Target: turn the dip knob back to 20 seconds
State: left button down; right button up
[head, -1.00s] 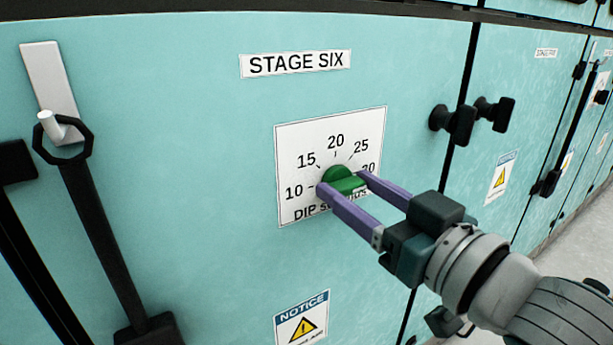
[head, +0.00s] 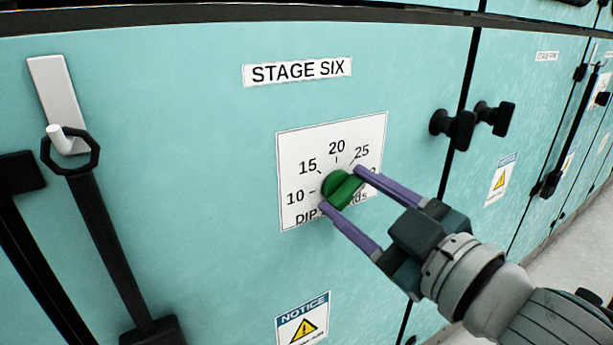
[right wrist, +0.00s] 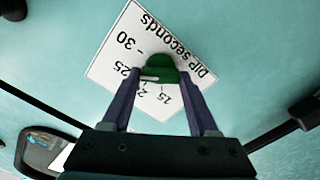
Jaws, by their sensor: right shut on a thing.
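The green dip knob (head: 342,188) sits on a white dial plate (head: 290,150) marked 10, 15, 20 and 25 seconds, under the STAGE SIX label. My right gripper (head: 343,188) has its two purple fingers on opposite sides of the knob's raised bar and is shut on it. The bar slants up to the right, toward about 25. In the right wrist view, the knob (right wrist: 160,68) is between the fingertips, and a pale line on it points toward the 25 side. The 30 mark is mostly hidden by a finger in the head view. My left gripper is not in view.
A black strap with a ring (head: 70,150) hangs from a white hook (head: 60,100) at the left. Black latches (head: 455,127) stick out to the right of the dial. A notice sticker (head: 302,318) is below it. The teal panel around the dial is clear.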

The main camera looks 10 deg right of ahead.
jog(key=n, duration=0.5)
jog(key=shift+f+n, duration=0.1)
jog(key=shift+n, duration=0.2)
jog(key=n, duration=0.3)
jog(key=shift+n+b, duration=0.4)
jog(key=shift+n, duration=0.6)
jog(key=o, duration=1.4)
jog(key=shift+c, duration=0.2)
jog(key=shift+s, duration=0.1)
